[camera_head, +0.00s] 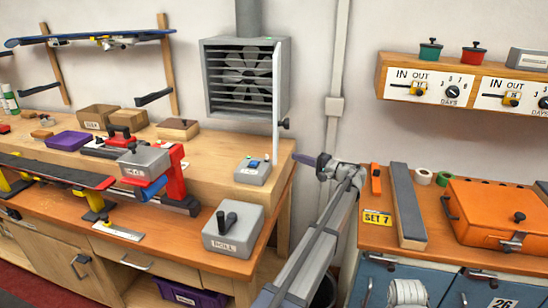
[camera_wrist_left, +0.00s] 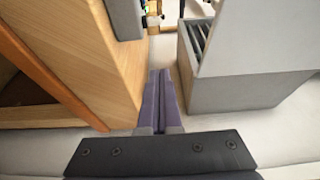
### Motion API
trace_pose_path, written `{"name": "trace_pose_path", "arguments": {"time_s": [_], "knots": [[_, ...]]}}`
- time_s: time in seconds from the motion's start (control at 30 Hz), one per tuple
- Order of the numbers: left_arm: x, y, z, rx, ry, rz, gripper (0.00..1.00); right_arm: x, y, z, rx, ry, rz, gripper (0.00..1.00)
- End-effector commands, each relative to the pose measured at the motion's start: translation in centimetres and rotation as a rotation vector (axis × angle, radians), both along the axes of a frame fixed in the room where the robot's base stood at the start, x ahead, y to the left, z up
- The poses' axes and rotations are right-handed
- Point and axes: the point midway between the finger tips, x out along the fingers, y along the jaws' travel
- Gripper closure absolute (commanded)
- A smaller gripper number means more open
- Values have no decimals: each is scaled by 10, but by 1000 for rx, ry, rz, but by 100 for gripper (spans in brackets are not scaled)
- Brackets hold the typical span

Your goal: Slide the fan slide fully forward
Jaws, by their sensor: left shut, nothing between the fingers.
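A small grey control box (camera_head: 252,171) with a blue piece on top sits on the raised wooden shelf below the wall fan (camera_head: 243,75). I take the blue piece (camera_head: 254,163) for the fan slide, but its travel is too small to read. My left gripper (camera_head: 306,159) is shut and empty, its purple fingers pointing left, just right of the shelf's end and apart from the box. In the left wrist view the shut fingers (camera_wrist_left: 160,80) lie between a wooden side and a grey slatted housing. Part of a grey box (camera_wrist_left: 127,18) shows at the top. My right gripper is out of view.
A white panel (camera_head: 277,100) with a black knob stands out at the fan housing's right edge. A grey handled block (camera_head: 233,240) is on the lower bench. An orange case (camera_head: 495,210) and a grey bar (camera_head: 407,200) lie on the right bench.

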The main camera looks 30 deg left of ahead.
Motion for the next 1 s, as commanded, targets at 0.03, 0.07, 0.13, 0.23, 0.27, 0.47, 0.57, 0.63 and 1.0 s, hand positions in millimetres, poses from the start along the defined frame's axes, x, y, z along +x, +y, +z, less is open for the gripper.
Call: {"name": "trace_pose_path", "arguments": {"time_s": [0.03,0.07,0.13,0.23,0.27,0.47,0.57,0.63,1.0], "knots": [[0,0,0,0,0,0,100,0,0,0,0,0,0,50],[0,1,0,-1,0,0,100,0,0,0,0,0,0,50],[1,5,0,-1,0,1,100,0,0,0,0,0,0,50],[2,18,0,-1,0,2,100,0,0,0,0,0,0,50],[2,23,0,-1,0,2,100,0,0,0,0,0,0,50],[7,64,0,-2,0,3,100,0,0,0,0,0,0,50],[9,84,0,-2,0,3,100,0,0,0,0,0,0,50],[10,96,0,-2,0,2,100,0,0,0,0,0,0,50],[-27,90,0,-2,0,0,100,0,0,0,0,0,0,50]]}}
